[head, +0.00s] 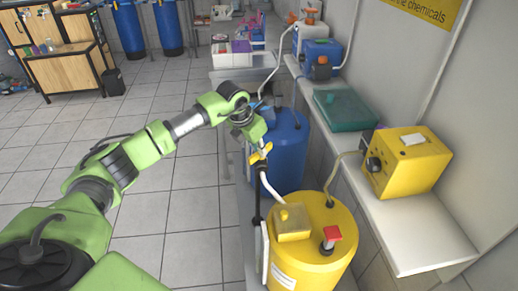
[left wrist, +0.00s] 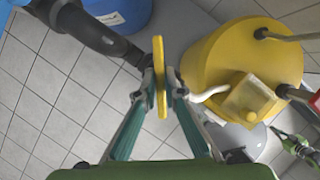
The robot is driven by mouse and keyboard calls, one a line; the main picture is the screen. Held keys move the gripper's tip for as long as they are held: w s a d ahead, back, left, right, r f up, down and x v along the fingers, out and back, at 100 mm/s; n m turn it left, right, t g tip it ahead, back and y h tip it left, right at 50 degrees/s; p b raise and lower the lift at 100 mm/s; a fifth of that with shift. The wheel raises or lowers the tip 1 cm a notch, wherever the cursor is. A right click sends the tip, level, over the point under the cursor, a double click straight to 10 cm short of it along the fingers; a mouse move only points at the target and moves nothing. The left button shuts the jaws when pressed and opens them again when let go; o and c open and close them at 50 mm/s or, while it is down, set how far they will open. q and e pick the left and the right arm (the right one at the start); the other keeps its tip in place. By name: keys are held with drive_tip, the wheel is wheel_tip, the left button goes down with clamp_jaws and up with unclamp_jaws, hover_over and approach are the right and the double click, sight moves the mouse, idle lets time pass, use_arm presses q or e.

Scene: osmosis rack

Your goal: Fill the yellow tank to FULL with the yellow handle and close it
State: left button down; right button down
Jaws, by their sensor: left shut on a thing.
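The yellow tank (head: 335,215) stands at the lower right of the head view, and its top shows in the left wrist view (left wrist: 215,60). The yellow handle (left wrist: 160,105) stands upright in the left wrist view. My left gripper (left wrist: 161,82) is shut on it, one finger on each side. In the head view my left gripper (head: 258,142) is at the handle, above and left of the tank. A pale pipe runs from there to the tank top. The liquid level is not visible. A green and dark part, seemingly my right gripper (left wrist: 298,143), shows small at the lower right.
A blue tank (head: 290,155) stands just behind the yellow one. A white shelf (head: 420,225) along the right wall holds a yellow pump box (head: 408,165) and a teal case (head: 345,108). The tiled floor at left is open.

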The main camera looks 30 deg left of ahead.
use_arm(q)
drive_tip(key=n+y, duration=0.1)
drive_tip(key=n, duration=0.1)
drive_tip(key=n+b, duration=0.1)
drive_tip(key=n, duration=0.1)
drive_tip(key=shift+d+n+y, duration=0.15)
drive_tip(key=shift+n+y, duration=0.15)
drive_tip(key=shift+y, duration=0.1)
drive_tip(key=n+y+b, duration=0.1)
drive_tip(key=n, duration=0.1)
drive_tip(key=n+y+b, duration=0.1)
drive_tip(key=n, duration=0.2)
drive_tip(key=shift+d+g+b, duration=0.1)
drive_tip(key=shift+g+b, duration=0.2)
drive_tip(key=shift+b, duration=0.05)
drive_tip(key=shift+n, duration=0.4)
drive_tip(key=c, duration=2.1)
unclamp_jaws()
drive_tip(key=shift+c, duration=0.2)
drive_tip(key=shift+r, duration=0.1)
drive_tip(key=v, duration=1.2)
